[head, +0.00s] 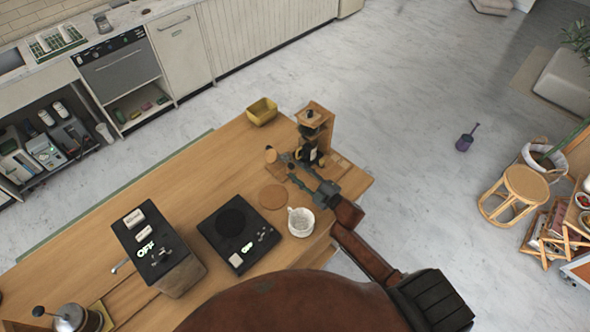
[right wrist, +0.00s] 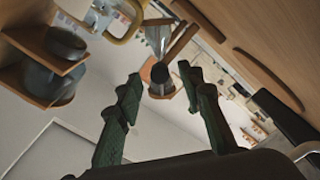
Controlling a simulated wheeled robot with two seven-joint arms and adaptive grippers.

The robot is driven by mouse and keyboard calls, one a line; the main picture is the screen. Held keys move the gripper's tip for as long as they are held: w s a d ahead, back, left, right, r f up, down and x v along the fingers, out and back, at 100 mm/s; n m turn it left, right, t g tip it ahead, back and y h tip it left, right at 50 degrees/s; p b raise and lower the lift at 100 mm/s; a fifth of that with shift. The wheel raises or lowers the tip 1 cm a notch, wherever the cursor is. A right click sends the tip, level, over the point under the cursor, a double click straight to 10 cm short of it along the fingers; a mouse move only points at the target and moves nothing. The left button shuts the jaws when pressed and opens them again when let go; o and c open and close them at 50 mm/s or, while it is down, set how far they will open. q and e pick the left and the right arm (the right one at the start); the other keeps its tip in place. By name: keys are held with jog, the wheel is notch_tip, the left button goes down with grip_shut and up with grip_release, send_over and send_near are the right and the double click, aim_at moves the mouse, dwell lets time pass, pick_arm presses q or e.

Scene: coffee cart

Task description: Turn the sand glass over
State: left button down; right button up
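What looks like the sand glass (right wrist: 160,75) stands ahead of my right gripper in the right wrist view, with a clear glass part, a dark bulb and a wooden end. In the head view, its round wooden top (head: 271,154) shows near the far edge of the wooden cart (head: 190,180). My right gripper (head: 292,168) is open just beside it. The right wrist view shows the two green fingers (right wrist: 160,80) apart, with the sand glass in line with the gap. Whether the fingertips reach around it is unclear. My left gripper is not in view.
A wooden dripper stand (head: 318,112) with a dark server (head: 308,154) is close behind my right gripper. A white mug (head: 300,222), round coaster (head: 272,197), black scale (head: 238,232) and black-topped machine (head: 150,244) stand nearer. A yellow box (head: 262,111) is at the far edge.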

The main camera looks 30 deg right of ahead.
jog(key=v, duration=1)
jog(key=shift+s+d, duration=0.15)
